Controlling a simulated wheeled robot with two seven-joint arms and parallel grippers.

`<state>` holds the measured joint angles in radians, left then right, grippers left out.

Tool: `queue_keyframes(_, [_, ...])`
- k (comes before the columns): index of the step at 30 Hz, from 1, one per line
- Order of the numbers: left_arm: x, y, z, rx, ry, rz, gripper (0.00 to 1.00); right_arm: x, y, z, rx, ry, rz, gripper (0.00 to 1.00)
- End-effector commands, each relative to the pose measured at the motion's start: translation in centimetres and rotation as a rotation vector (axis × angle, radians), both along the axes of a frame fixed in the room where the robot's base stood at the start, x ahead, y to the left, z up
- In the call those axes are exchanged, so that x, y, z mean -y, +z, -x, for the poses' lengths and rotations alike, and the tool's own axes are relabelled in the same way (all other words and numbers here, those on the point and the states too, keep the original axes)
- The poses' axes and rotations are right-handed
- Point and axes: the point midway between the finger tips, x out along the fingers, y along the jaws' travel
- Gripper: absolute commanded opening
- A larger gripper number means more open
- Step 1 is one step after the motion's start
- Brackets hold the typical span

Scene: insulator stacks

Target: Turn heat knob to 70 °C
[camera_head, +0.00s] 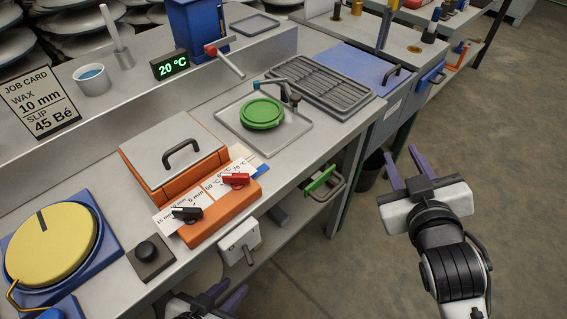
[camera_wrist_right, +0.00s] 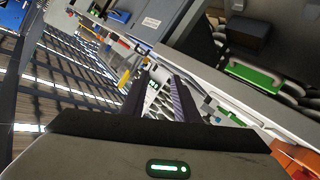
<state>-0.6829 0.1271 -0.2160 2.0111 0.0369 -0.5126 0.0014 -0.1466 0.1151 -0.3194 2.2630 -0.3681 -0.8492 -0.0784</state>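The heat knob (camera_head: 235,180) is red and sits on the front of an orange unit (camera_head: 218,217), beside a white scale with °C marks; its exact setting is too small to read. A black knob (camera_head: 187,213) with mm marks sits to its left. The green display (camera_head: 171,65) reads 20 °C. My left gripper (camera_head: 226,292) is at the bottom edge, below the orange unit, partly cut off; its purple fingers look apart and empty. My right gripper (camera_head: 403,168) is open and empty over the floor, right of the bench; its parted fingers show in the right wrist view (camera_wrist_right: 158,95).
The orange unit has a grey lid with a black handle (camera_head: 182,152). A green dish (camera_head: 261,112) stands on a tray behind it. A yellow disc (camera_head: 50,245) and black button (camera_head: 147,252) are at left.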

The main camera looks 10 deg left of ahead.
Motion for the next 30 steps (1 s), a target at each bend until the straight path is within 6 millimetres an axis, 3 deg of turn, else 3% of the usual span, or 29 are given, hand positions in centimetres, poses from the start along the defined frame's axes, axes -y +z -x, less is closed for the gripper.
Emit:
queue_keyframes(3, [0.0, 0.0, -0.1, 0.002, 0.0, 0.0, 0.26, -3.6, 8.5, -3.5, 0.302, 0.091, 0.102, 0.28])
queue_keyframes(5, [0.0, 0.0, -0.1, 0.001, 0.0, 0.0, 0.26, -6.3, 13.6, -4.3, 0.49, 0.153, 0.175, 0.28])
queue_keyframes(6, [0.0, 0.0, -0.1, 0.001, 0.0, 0.0, 0.26, -8.7, 17.3, -4.3, 0.632, 0.205, 0.234, 0.28])
queue_keyframes(9, [0.0, -0.1, 0.0, -0.001, -0.001, 0.0, 0.26, -15.6, 25.6, -1.9, 1.007, 0.357, 0.412, 0.28])
queue_keyframes(12, [0.0, -0.1, 0.0, -0.002, 0.0, 0.001, 0.26, -22.9, 30.4, 3.1, 1.367, 0.535, 0.618, 0.28])
queue_keyframes(15, [0.0, -0.2, 0.2, -0.005, 0.0, 0.0, 0.26, -29.4, 30.9, 8.8, 1.7, 0.745, 0.855, 0.28])
queue_keyframes(17, [0.0, -0.3, 0.3, -0.008, 0.0, 0.0, 0.26, -32.4, 29.3, 11.7, 1.878, 0.89, 1.012, 0.28])
queue_keyframes(18, [0.0, -0.3, 0.4, -0.009, 0.0, 0.0, 0.26, -33.9, 27.5, 13.2, 1.983, 0.998, 1.123, 0.28])
queue_keyframes(21, [0.0, -0.4, 0.5, -0.013, 0.0, 0.001, 0.26, -35.5, 21.8, 14.7, 2.182, 1.301, 1.422, 0.28])
queue_keyframes(23, [0.0, -0.4, 0.6, -0.013, 0.0, 0.0, 0.26, -35.0, 18.4, 14.3, 2.243, 1.498, 1.601, 0.28])
queue_keyframes(24, [0.0, -0.5, 0.6, -0.014, 0.0, 0.0, 0.26, -34.1, 16.5, 13.5, -2.079, -1.503, -1.582, 0.28])
queue_keyframes(27, [0.0, -0.5, 0.6, -0.014, 0.0, 0.0, 0.26, -31.1, 13.3, 10.9, -1.719, -1.51, -1.523, 0.28])
queue_keyframes(30, [0.0, -0.5, 0.6, -0.014, 0.0, -0.001, 0.26, -28.0, 12.0, 8.5, -1.466, -1.523, -1.482, 0.28])
